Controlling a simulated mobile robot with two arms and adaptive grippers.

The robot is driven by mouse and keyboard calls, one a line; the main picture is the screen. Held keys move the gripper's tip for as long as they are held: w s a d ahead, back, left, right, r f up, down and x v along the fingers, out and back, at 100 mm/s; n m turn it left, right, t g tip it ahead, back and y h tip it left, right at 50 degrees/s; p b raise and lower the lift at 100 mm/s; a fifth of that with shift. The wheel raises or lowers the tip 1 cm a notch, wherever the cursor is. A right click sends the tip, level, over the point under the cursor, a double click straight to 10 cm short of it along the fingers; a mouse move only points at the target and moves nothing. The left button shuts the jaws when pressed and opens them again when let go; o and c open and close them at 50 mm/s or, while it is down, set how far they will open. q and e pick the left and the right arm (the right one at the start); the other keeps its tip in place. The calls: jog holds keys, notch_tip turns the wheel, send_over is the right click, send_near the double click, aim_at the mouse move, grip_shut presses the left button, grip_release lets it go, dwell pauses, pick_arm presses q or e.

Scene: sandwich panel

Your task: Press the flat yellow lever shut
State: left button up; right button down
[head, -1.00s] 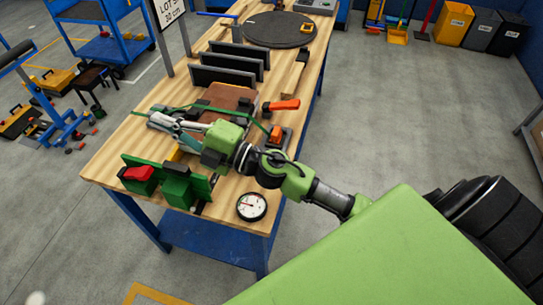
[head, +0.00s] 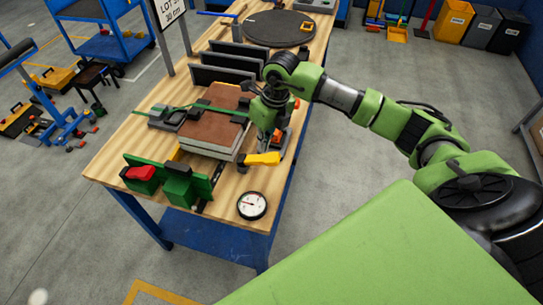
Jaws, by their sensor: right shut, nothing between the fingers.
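The flat yellow lever (head: 262,159) sticks out to the right at the panel's front right corner, above the bench. The sandwich panel (head: 207,130), with a brown top sheet on paler layers, lies on the bench under a green strap. My right gripper (head: 265,137) points down, shut and empty, just behind the yellow lever at the panel's right edge. Whether it touches anything there is hard to tell. An orange lever (head: 278,136) beside it is partly hidden by the gripper. My left gripper is not in view.
Green blocks with a red lever (head: 138,173) stand at the bench's front left. A dial gauge (head: 252,205) lies near the front right edge. Dark upright plates (head: 222,75) and a round dark turntable (head: 278,29) are farther back. The wooden bench (head: 112,152) has bare room at left.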

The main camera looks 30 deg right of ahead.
aim_at(272, 158)
jog(key=d, duration=0.1)
jog(key=d+h, duration=0.1)
jog(key=d, duration=0.1)
jog(key=shift+s+d+r, duration=0.1)
jog(key=shift+d+r, duration=0.25)
jog(key=shift+d, duration=0.05)
jog(key=shift+a+f, duration=0.1)
jog(key=shift+f, duration=0.05)
jog(key=shift+w+f+b, duration=0.2)
jog(key=shift+f+b, duration=0.85)
jog(key=shift+f, duration=0.65)
jog(key=shift+w+f+b, duration=0.15)
jog(key=shift+f+b, duration=0.9)
jog(key=shift+f, duration=0.6)
